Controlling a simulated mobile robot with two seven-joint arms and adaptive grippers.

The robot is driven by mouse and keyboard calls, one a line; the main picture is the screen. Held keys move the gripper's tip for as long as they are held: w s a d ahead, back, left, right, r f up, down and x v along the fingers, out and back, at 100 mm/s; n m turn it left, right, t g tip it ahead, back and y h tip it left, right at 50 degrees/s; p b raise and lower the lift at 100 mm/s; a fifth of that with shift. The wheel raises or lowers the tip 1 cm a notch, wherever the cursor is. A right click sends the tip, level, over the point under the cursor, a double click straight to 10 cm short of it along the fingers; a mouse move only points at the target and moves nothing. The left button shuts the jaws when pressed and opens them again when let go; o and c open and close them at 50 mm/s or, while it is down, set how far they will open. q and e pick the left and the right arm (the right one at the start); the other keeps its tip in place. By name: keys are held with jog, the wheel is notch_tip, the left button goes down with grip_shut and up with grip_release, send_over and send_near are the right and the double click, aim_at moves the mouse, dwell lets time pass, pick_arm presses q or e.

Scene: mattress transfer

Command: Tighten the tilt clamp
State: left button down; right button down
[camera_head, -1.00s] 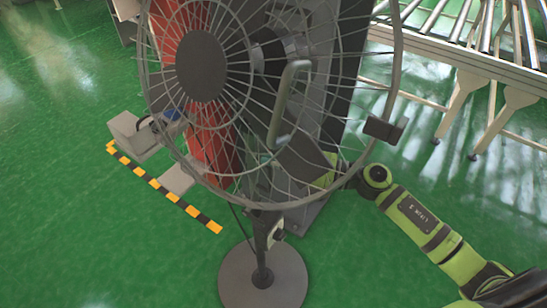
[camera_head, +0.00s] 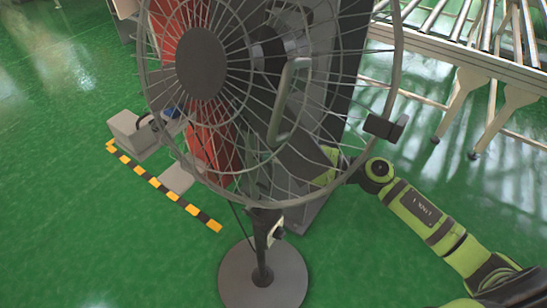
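A grey pedestal fan stands upright in the middle, with a round wire cage (camera_head: 398,70), a dark hub (camera_head: 201,64), a pole (camera_head: 262,255) and a round base (camera_head: 262,280). A light grey looped handle (camera_head: 288,105) shows at the fan head. I cannot clearly make out which part is the tilt clamp; the area below the motor is behind cage wires. My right arm comes in from the lower right and passes behind the cage. My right gripper (camera_head: 290,160) is a dark shape there, near the fan's neck, with its fingers obscured. My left gripper is not in view.
A roller conveyor (camera_head: 460,50) on pale legs stands at the upper right. Behind the fan are a red object (camera_head: 205,150) and a dark upright panel (camera_head: 345,70). A grey box (camera_head: 135,132) and yellow-black floor strip (camera_head: 165,188) lie left. Green floor is open at lower left.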

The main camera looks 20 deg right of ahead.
jog(key=shift+w+d+n, duration=0.1)
jog(key=shift+n, duration=0.2)
jog(key=w+d+r+n+h+p, duration=0.3)
jog(key=w+d+n+h+p, duration=0.1)
jog(key=n, duration=0.5)
jog(key=shift+w+d+r+t+p, duration=0.15)
jog(key=shift+d+t+p, duration=0.25)
jog(key=shift+d+p, duration=0.3)
jog(key=shift+d+r, duration=0.1)
jog(key=shift+r, duration=0.05)
dwell(0.4)
dwell(0.3)
